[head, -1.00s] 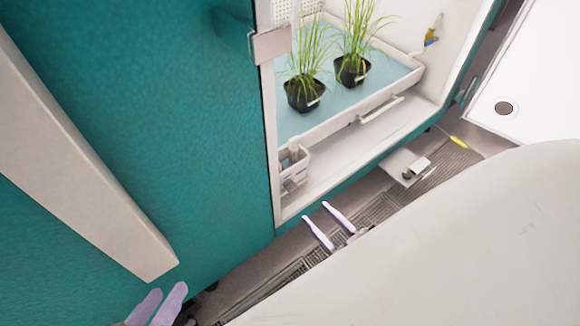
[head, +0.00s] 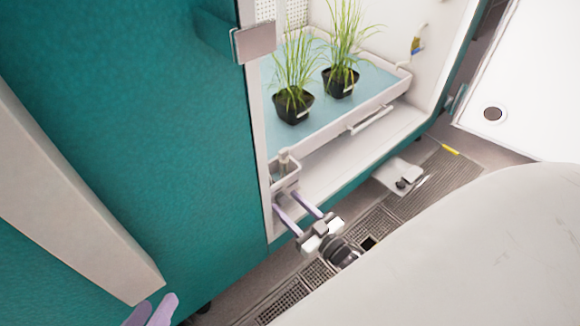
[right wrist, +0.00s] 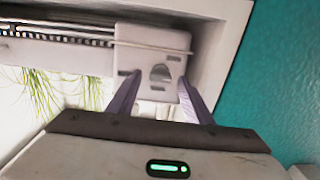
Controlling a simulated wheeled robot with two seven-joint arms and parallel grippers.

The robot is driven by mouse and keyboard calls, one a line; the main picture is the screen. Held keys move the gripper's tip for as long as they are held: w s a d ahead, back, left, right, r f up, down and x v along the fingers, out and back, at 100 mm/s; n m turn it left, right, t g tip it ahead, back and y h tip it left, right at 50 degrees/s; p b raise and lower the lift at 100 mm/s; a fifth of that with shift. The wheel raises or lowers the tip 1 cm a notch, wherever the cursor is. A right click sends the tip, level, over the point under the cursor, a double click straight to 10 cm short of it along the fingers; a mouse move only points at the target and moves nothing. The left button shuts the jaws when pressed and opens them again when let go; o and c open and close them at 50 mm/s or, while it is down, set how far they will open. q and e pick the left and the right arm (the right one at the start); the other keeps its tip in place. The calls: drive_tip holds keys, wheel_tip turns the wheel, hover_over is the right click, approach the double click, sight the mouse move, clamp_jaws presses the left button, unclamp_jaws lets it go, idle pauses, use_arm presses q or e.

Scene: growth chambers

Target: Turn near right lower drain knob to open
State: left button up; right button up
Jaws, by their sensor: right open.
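My right gripper (head: 287,200) is open and empty, its two pale purple fingers at the lower left corner of the chamber opening. They point at a small white box (head: 287,182) at the tray's near left corner. In the right wrist view, the fingers (right wrist: 158,92) stand on either side of the white box's face (right wrist: 144,46). A grey rounded piece (right wrist: 160,73) on that face sits between them; I cannot tell whether it is the drain knob or its turn. My left gripper (head: 154,308) is at the bottom left, fingers apart, away from the chamber.
A white tray (head: 385,98) with blue lining holds two potted grass plants (head: 293,108). The teal cabinet wall (head: 140,110) borders the opening. Floor grating (head: 428,182) lies below.

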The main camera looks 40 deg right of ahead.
drive_tip(key=c, duration=1.1)
drive_tip(key=shift+o, duration=0.2)
drive_tip(key=m, duration=0.9)
drive_tip(key=shift+d, duration=0.15)
drive_tip(key=m, duration=0.4)
drive_tip(key=shift+f+m, duration=0.15)
drive_tip(key=shift+m, duration=0.15)
drive_tip(key=shift+d+m, duration=0.1)
drive_tip(key=shift+m, duration=2)
